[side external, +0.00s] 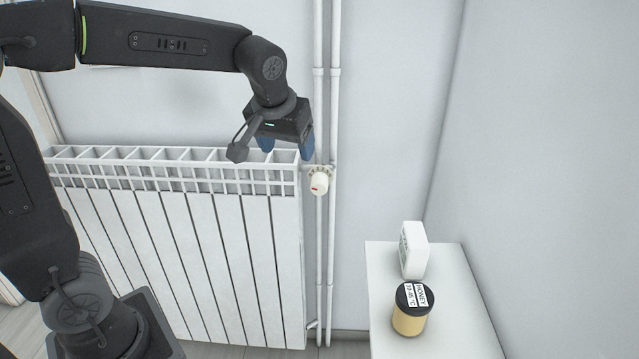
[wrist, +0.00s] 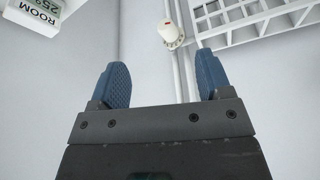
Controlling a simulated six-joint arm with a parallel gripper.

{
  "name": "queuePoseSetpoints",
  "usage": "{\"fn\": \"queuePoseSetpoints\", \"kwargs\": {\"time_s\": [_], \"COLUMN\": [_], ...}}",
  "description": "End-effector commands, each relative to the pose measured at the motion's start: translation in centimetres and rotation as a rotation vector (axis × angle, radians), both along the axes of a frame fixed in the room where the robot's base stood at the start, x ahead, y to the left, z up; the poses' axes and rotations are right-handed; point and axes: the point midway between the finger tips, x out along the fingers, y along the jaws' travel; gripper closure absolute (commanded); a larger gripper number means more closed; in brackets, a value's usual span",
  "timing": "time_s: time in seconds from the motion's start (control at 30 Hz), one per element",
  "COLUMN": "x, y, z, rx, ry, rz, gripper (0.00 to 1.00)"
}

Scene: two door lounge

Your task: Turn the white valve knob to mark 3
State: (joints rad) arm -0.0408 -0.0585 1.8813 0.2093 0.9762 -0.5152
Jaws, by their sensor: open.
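The white valve knob (side external: 319,184) has a red mark on its face and sits on the pipe at the radiator's upper right corner. A dial plate with small marks (side external: 320,169) is behind it; its numbers are too small to read. My gripper (side external: 287,146) is above and to the left of the knob, over the radiator's top end, apart from the knob. Its blue fingers are open with nothing between them. In the wrist view the knob (wrist: 170,31) shows at the top, beyond and between the fingertips of my gripper (wrist: 163,77).
The white radiator (side external: 185,250) stands left of the knob. Vertical pipes (side external: 333,110) run along the wall. A white table (side external: 450,310) at the right holds a honey jar (side external: 411,312) and a white box-like room display (side external: 413,250). The space right of the pipes is clear.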

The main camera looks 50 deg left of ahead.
Motion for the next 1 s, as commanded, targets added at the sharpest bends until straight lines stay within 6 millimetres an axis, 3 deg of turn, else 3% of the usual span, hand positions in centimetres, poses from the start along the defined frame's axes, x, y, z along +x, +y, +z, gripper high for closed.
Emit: {"fn": "queuePoseSetpoints", "kwargs": {"time_s": [0.03,0.1,0.2,0.33,0.67,1.0], "x": [2.2,4.9,8.0,10.6,12.2,13.7], "y": [0.6,1.5,2.5,3.5,4.6,6.6], "z": [-0.8,-1.8,-3.3,-4.9,-7.5,-13.9], "rx": [0.003,0.010,0.019,0.027,0.032,0.031], "ry": [0.014,0.021,0.024,0.024,0.023,0.026], "rz": [0.049,0.117,0.201,0.277,0.318,0.315], "gripper": [0.28,0.28,0.28,0.28,0.28,0.28]}}
